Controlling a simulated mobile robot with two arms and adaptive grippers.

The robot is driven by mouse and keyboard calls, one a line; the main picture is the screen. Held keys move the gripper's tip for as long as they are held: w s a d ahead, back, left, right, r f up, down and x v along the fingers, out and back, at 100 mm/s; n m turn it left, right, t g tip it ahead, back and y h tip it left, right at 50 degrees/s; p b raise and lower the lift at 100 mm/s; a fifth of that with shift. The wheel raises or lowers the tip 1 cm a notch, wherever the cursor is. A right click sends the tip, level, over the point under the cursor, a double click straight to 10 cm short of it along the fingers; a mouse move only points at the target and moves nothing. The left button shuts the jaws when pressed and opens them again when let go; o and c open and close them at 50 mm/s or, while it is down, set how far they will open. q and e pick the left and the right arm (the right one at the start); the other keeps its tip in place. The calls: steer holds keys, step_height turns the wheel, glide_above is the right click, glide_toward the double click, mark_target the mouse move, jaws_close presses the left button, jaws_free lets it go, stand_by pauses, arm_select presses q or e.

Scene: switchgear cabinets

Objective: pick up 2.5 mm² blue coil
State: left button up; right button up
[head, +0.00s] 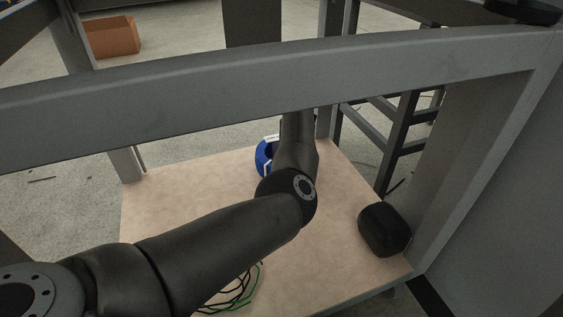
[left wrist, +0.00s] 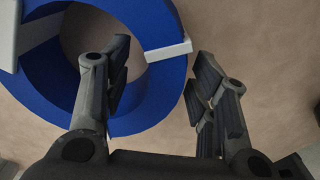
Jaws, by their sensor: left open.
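The blue coil (head: 264,157) stands near the back edge of the wooden table top, partly hidden behind my left arm in the head view. In the left wrist view the blue coil (left wrist: 165,85) is a large ring with white bands, filling the upper left. My left gripper (left wrist: 160,72) is open there. Its left finger overlaps the ring's hole in the picture, and its right finger is to the right of the ring's outer edge. The ring's right wall shows between the fingers. I cannot tell whether they touch it. The left gripper is hidden in the head view. My right gripper is not seen.
The wooden table top (head: 175,205) holds loose green and black wires (head: 243,287) at the front and a black rounded object (head: 384,230) at right. A grey frame beam (head: 200,95) crosses above the table. A cardboard box (head: 112,37) is on the floor behind.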

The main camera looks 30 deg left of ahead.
arm_select(q)
steer(key=shift+r, duration=0.1)
jaws_close()
steer(key=shift+r, duration=0.1)
stand_by(0.3)
